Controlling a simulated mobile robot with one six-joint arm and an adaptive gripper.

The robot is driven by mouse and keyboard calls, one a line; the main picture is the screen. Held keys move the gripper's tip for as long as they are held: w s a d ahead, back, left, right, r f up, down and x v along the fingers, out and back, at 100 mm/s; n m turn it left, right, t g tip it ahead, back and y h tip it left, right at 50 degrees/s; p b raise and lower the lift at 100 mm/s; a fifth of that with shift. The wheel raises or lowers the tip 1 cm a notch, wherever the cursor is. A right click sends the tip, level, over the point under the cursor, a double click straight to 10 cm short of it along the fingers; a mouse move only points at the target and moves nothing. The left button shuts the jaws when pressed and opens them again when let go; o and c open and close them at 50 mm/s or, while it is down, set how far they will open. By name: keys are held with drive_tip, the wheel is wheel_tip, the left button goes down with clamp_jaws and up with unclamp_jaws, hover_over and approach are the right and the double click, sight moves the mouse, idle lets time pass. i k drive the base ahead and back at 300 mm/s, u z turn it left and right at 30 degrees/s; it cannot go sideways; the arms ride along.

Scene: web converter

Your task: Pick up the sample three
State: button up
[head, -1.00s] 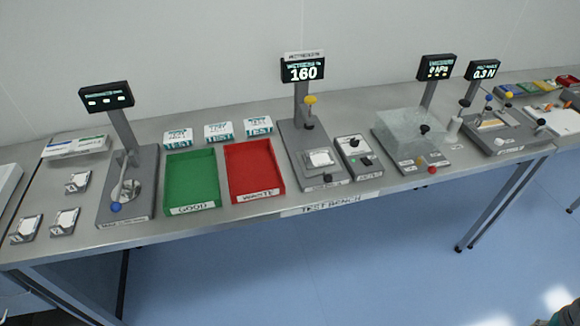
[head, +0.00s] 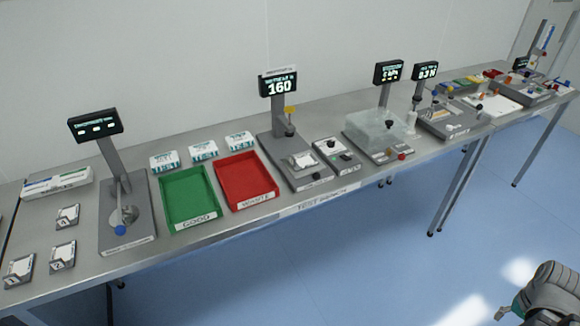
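Three small grey stands with white pads lie at the left end of the steel bench. One is at the back (head: 67,216), one at the front right (head: 62,256) and one at the front left (head: 18,271). Each has a small dark mark on its front. The marks are too small to read surely, so I cannot tell which is sample three. A grey ribbed part, apparently of my arm, shows in the bottom right corner, far from the stands.
A grey tester (head: 128,238) with a display stands right of the stands. A green tray (head: 190,198) and a red tray (head: 246,180) follow, both empty. White boxes (head: 163,162) stand behind them. More instruments line the bench rightward. Blue floor (head: 330,270) in front is clear.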

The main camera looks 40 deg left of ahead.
sight(299, 163)
drive_tip(key=u, duration=1.7)
